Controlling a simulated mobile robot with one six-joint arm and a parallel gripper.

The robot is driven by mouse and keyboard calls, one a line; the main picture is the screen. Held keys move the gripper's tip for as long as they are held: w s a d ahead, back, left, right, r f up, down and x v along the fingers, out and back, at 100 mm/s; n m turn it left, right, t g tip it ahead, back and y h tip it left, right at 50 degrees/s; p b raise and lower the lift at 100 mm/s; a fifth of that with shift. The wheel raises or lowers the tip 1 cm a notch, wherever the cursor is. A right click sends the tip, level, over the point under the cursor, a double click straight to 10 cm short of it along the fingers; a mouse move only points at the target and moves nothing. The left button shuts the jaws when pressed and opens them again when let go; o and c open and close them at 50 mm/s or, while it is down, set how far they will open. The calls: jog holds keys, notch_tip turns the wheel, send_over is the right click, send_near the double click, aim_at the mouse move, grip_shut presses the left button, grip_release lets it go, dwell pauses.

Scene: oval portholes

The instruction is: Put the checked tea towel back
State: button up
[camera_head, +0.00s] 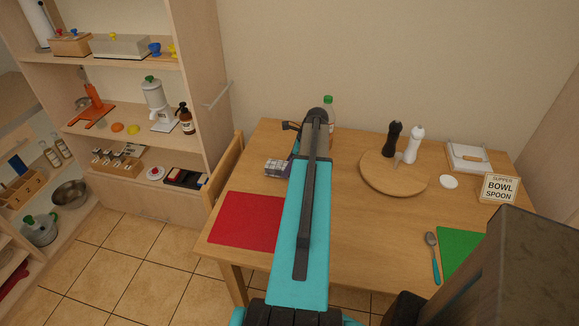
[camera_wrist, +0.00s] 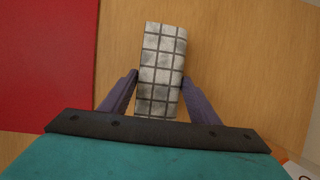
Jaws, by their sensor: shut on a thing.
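The checked tea towel (camera_wrist: 163,52) is a folded white and grey pad with dark grid lines. My gripper (camera_wrist: 160,84) is shut on it, one purple finger on each side. In the head view the towel (camera_head: 277,168) shows left of my arm, over the left part of the wooden table (camera_head: 345,250), behind the red mat (camera_head: 246,220). My arm partly hides the gripper there. I cannot tell whether the towel touches the tabletop.
A bare rail (camera_head: 217,95) sticks out from the shelf unit's side (camera_head: 204,60). A chair (camera_head: 226,172) stands at the table's left. A bottle (camera_head: 329,110) is behind my arm. A round board (camera_head: 385,180) with two mills, a sign (camera_head: 499,188) and a spoon (camera_head: 433,255) lie right.

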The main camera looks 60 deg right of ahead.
jog(key=shift+f, duration=0.7)
jog(key=shift+f, duration=0.15)
jog(key=o, duration=0.9)
jog(key=b+v, duration=0.2)
jog(key=v, duration=0.8)
jog(key=shift+s+r, duration=0.1)
jog(key=shift+r, duration=0.25)
jog(key=shift+v, duration=0.8)
jog(key=shift+r, duration=0.15)
